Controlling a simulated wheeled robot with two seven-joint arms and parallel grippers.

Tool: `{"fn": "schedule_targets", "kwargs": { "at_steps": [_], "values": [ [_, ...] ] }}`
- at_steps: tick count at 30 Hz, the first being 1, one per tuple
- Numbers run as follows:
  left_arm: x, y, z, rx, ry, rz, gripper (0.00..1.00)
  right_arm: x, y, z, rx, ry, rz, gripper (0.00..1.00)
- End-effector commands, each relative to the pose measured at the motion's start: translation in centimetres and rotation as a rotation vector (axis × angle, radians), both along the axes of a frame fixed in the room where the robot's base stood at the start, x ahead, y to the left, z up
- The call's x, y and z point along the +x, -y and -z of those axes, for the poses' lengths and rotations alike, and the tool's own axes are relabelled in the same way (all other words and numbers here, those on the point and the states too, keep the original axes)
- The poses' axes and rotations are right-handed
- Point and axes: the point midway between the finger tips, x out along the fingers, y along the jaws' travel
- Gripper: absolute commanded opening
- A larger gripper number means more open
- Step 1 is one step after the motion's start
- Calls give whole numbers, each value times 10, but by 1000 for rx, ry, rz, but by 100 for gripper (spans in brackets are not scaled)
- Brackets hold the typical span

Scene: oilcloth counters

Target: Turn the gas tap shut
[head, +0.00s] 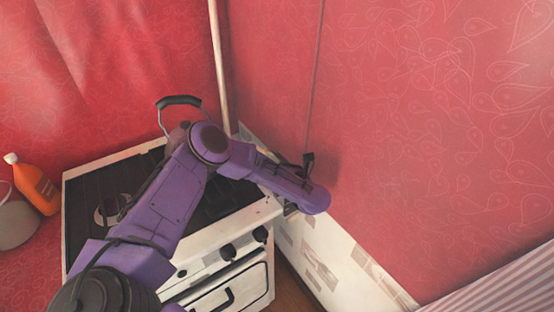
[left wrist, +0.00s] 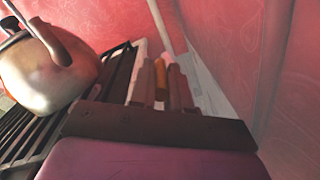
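The gas tap is hidden behind my left arm in the head view. In the left wrist view a small orange-yellow piece (left wrist: 161,80), which looks like its handle, sits between the two brownish fingers of my left gripper (left wrist: 162,88). The fingers are close together and seem to touch it on both sides. In the head view my purple left arm reaches across the stove (head: 230,222) to its right back side, and its fingers are hidden there. How far the handle is turned cannot be seen. My right gripper is not in view.
A kettle (left wrist: 45,68) stands on the stove's dark grate, close left of my left gripper; its black handle shows in the head view (head: 180,101). A pale upright pipe (head: 219,62) stands in the corner. The red wall (head: 430,130) is close on the right. An orange bottle (head: 36,184) stands left.

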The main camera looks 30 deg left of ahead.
Motion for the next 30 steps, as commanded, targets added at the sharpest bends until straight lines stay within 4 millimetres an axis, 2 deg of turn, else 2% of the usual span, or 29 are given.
{"fn": "schedule_targets", "kwargs": {
  "at_steps": [5, 15, 25, 26, 27, 28, 30],
  "values": [
    [0, -2, 0, 2, 0, 35, 0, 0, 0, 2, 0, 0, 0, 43],
    [-12, -14, -2, 1, 2, 365, 0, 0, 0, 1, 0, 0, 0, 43],
    [-13, -14, -1, -1, 2, 399, 0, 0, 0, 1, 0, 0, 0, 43],
    [-13, -14, -1, -1, 2, 399, 23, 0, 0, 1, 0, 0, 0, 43],
    [-13, -14, -1, -1, 2, 399, 36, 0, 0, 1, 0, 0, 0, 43],
    [-13, -14, -1, -1, 2, 398, 42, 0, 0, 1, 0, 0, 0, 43],
    [-13, -14, -1, -1, 2, 398, 42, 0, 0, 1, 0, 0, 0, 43]
  ]
}}
